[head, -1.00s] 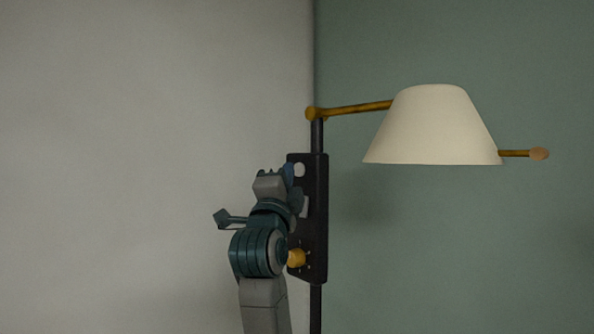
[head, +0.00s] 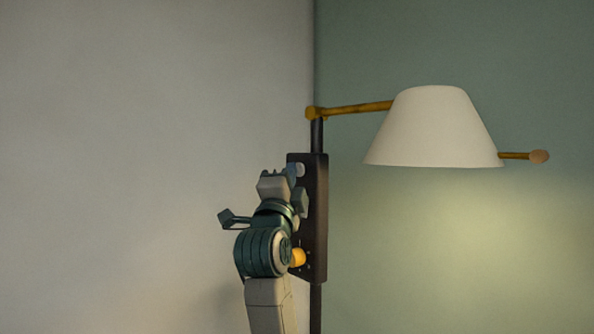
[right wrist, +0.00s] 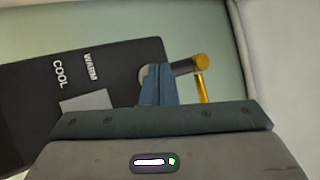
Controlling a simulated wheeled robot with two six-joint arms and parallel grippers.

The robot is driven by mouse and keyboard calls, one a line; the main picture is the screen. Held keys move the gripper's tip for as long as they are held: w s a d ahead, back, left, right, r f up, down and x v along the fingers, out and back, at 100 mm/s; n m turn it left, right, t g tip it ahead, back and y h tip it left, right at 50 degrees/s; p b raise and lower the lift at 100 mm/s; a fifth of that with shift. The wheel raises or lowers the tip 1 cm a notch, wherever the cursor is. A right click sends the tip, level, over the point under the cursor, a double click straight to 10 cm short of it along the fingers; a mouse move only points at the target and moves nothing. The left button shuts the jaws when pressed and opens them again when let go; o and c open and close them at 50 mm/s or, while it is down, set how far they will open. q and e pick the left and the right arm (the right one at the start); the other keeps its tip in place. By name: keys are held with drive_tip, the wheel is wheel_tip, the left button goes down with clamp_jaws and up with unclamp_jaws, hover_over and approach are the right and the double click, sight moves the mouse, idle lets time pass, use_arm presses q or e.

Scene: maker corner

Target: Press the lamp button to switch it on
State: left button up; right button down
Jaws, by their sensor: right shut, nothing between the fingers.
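The lamp has a cream shade (head: 433,130) on a brass arm, and a pale glow now lies on the wall below it. Its dark control panel (head: 316,220) is fixed to the black pole. A round pale button (head: 300,169) is at the top of the panel. My right gripper (head: 291,171) is shut and empty, with its tips at this button. In the right wrist view the blue fingers (right wrist: 157,82) overlap the pale button and hide much of it. I cannot tell for sure whether they touch. My left gripper is not in view.
The panel also carries a yellow knob (head: 298,257) and a pale grey switch (right wrist: 88,102) near the words WARM and COOL. The brass arm (head: 350,109) reaches right above my gripper. Walls meet behind the pole; the space to the left is clear.

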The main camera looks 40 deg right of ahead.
drive_tip(key=shift+a+p, duration=0.35)
drive_tip(key=shift+a, duration=0.15)
drive_tip(key=shift+s, duration=0.1)
drive_tip(key=a+p, duration=0.1)
drive_tip(key=a, duration=0.5)
drive_tip(key=shift+s, duration=0.2)
drive_tip(key=shift+w+f, duration=0.1)
